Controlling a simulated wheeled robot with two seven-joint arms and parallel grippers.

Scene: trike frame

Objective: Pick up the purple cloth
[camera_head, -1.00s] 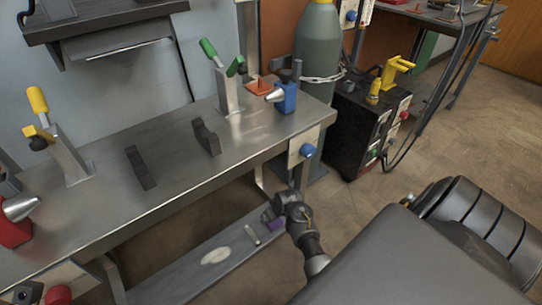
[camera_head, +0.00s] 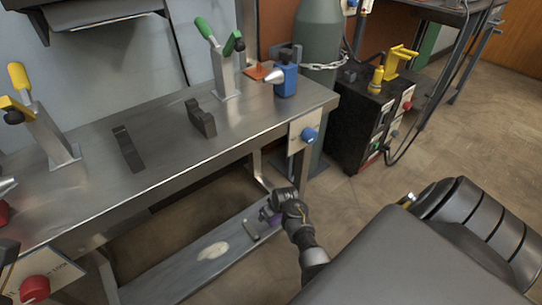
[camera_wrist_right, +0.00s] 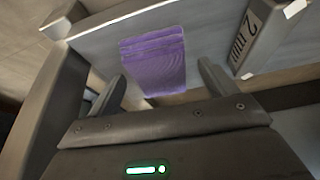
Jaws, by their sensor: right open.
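The purple cloth (camera_wrist_right: 152,58) looks like a folded, ribbed stack lying on the low shelf under the workbench. Whether the fingers touch the cloth cannot be told. In the head view my right arm reaches down to the shelf's right end (camera_head: 280,208).
The low shelf (camera_head: 180,275) also holds a pale oval patch (camera_head: 213,250) and a small grey piece (camera_head: 251,231). The steel workbench (camera_head: 160,160) overhangs it, with a leg near my right gripper. A label reading "2 mm" (camera_wrist_right: 250,38) stands right of the cloth.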

